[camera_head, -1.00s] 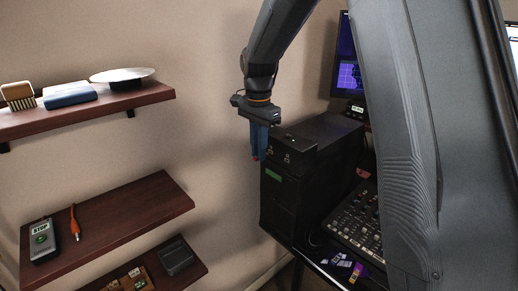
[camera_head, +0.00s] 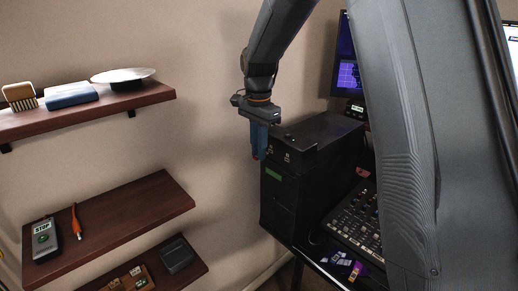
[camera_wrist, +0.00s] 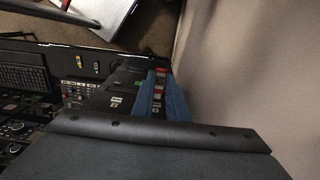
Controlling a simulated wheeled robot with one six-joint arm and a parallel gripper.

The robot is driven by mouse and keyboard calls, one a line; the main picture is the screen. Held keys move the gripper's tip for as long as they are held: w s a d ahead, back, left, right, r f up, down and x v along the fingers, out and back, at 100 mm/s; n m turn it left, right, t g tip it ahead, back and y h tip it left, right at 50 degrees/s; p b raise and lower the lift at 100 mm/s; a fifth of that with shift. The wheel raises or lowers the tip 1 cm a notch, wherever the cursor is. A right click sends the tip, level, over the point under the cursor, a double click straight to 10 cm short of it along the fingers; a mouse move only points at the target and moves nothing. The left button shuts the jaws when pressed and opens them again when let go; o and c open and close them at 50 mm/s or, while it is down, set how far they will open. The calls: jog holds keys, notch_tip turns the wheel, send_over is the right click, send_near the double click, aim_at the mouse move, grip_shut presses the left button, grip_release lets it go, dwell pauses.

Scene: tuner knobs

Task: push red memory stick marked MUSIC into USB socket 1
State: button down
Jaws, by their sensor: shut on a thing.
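My gripper (camera_head: 260,150) points down at the left side of the small black box with the sockets (camera_head: 292,154), which sits on a black tower. Its two blue fingers also show in the wrist view (camera_wrist: 159,95), shut on a narrow red and pale piece, the red memory stick (camera_wrist: 158,90). In the head view the stick is hidden by the fingers. Small white marks show on the box's front, too small to read. In the wrist view the box (camera_wrist: 125,90) lies just left of the fingers. I cannot tell which socket the stick faces, or whether it touches one.
The black tower (camera_head: 283,205) stands below the box. A mixing desk (camera_head: 355,222) and several small items on the desk edge (camera_head: 340,263) lie to the right. Wall shelves (camera_head: 125,215) hold objects at left. The wall is close beside the gripper.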

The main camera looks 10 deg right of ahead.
jog(key=shift+w+d, duration=0.3)
jog(key=shift+d, duration=0.2)
jog(key=shift+w+d, duration=0.25)
jog(key=shift+d, duration=0.25)
jog(key=c, duration=1.7)
grip_release()
jog(key=shift+o, duration=0.2)
jog(key=shift+r, duration=0.1)
notch_tip(320, 180, up, 8)
jog(key=b, duration=0.2)
jog(key=shift+f, duration=0.25)
jog(key=s+d+f+n+b, duration=0.1)
jog(key=s+f+n+b, duration=0.1)
jog(key=s+f+n, duration=0.4)
jog(key=s+d+f+n+t+b, duration=0.1)
jog(key=s+f+n, duration=0.5)
jog(key=s+f, duration=0.8)
jog(key=s+b, duration=0.1)
jog(key=s, duration=0.2)
jog(key=shift+s+d+f, duration=0.15)
jog(key=shift+d+f, duration=0.15)
jog(key=shift+d, duration=0.05)
